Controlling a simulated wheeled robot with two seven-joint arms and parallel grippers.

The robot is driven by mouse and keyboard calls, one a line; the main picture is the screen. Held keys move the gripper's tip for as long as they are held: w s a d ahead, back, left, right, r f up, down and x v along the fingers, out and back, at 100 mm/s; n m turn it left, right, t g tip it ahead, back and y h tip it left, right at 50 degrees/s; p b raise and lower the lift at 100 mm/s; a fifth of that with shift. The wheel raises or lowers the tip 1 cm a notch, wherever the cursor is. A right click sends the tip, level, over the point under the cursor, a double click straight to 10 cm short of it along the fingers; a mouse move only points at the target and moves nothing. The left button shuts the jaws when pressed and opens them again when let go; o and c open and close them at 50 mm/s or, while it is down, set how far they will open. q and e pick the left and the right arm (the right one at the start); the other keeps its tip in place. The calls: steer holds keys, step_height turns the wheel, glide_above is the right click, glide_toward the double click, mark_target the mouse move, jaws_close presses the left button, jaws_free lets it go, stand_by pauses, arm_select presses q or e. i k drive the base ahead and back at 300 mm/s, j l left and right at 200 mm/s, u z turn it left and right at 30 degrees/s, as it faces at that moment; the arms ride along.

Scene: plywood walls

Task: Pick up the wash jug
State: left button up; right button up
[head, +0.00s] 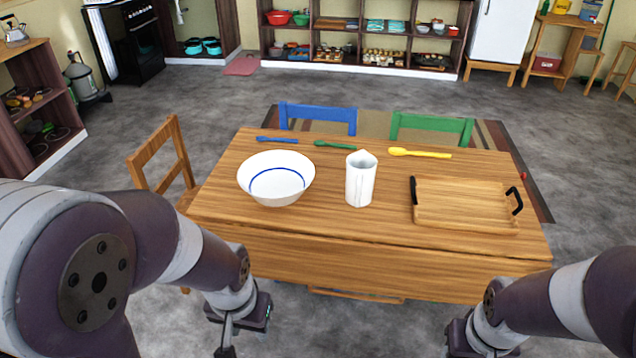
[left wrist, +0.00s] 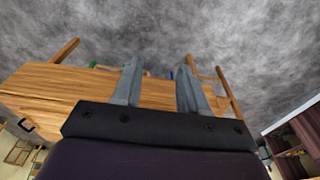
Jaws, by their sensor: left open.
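The wash jug (head: 360,180) is white and tall and stands upright near the middle of the wooden table (head: 300,240). A large white basin (head: 276,180) with a blue ring stands to its left. My left gripper (head: 232,338) is in front of the table, low and left of the jug, well apart from it. Its two fingers (left wrist: 158,85) are spread with nothing between them in the left wrist view. The jug cannot be made out in that view. My right gripper (head: 466,338) shows only in part at the bottom edge, in front of the table; its fingers are hidden.
A wooden tray (head: 465,205) with black handles lies right of the jug. A blue spoon (head: 278,140), a green spoon (head: 335,146) and a yellow spoon (head: 420,153) lie along the back. Blue (head: 318,117), green (head: 431,128) and wooden (head: 160,162) chairs surround the table.

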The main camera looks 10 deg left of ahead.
mark_target(362, 165)
steer(key=i+l+u, duration=0.15)
steer(key=i+l, duration=1.35)
